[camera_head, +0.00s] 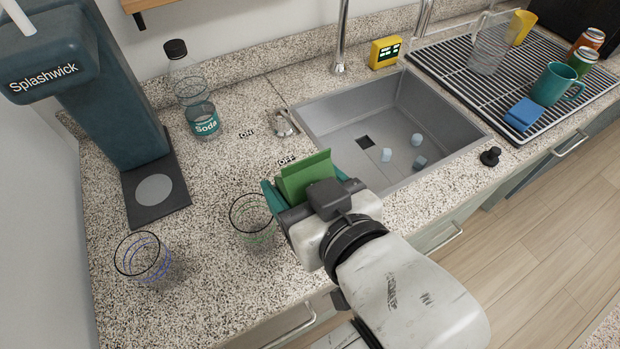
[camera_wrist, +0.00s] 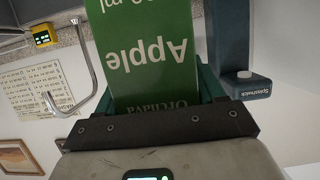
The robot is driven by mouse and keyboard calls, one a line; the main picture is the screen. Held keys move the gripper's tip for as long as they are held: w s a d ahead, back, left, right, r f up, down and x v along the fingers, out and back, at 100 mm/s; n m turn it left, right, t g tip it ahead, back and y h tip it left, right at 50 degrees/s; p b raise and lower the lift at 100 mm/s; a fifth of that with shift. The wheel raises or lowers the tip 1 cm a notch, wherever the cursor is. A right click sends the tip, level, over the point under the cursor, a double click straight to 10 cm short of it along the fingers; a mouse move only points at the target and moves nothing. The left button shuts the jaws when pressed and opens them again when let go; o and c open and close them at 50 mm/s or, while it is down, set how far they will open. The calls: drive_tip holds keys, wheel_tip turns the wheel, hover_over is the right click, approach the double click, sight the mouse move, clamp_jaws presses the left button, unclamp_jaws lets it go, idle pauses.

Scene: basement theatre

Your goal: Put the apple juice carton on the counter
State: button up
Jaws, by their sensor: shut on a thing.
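My gripper (camera_head: 308,199) is shut on the green apple juice carton (camera_head: 308,174), over the front part of the speckled counter (camera_head: 222,289) just left of the sink. In the wrist view the carton (camera_wrist: 150,50) fills the space between the jaws, and its "Apple" lettering reads upside down. In the head view only the carton's upper part shows; the gripper hides the rest. I cannot tell whether its base touches the counter.
Two clear glasses (camera_head: 142,258) (camera_head: 253,217) stand left of my gripper. A soda bottle (camera_head: 196,100) and a Splashwick machine (camera_head: 105,85) stand farther back. The sink (camera_head: 350,122) holds several pale cubes. A drying rack (camera_head: 480,72) with a teal mug (camera_head: 554,84) is right.

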drive_tip(key=shift+w+d+f+b, duration=0.15)
drive_tip(key=shift+w+f+b, duration=0.35)
drive_tip(key=shift+w+b, duration=0.4)
drive_tip(key=shift+w+d+f+p, duration=0.1)
drive_tip(key=shift+w+f+p, duration=0.05)
drive_tip(key=shift+w+f, duration=1.45)
drive_tip(key=shift+w+d+f+p, duration=0.1)
drive_tip(key=shift+w+f, duration=1.25)
drive_tip(key=shift+f, duration=0.5)
drive_tip(key=shift+w+d+f+p, duration=0.1)
drive_tip(key=shift+w+f+p, duration=0.05)
drive_tip(key=shift+w+f, duration=1.45)
drive_tip(key=shift+s+f, duration=0.15)
drive_tip(key=shift+f, duration=0.1)
drive_tip(key=o, duration=1.4)
drive_tip(key=shift+f, duration=0.1)
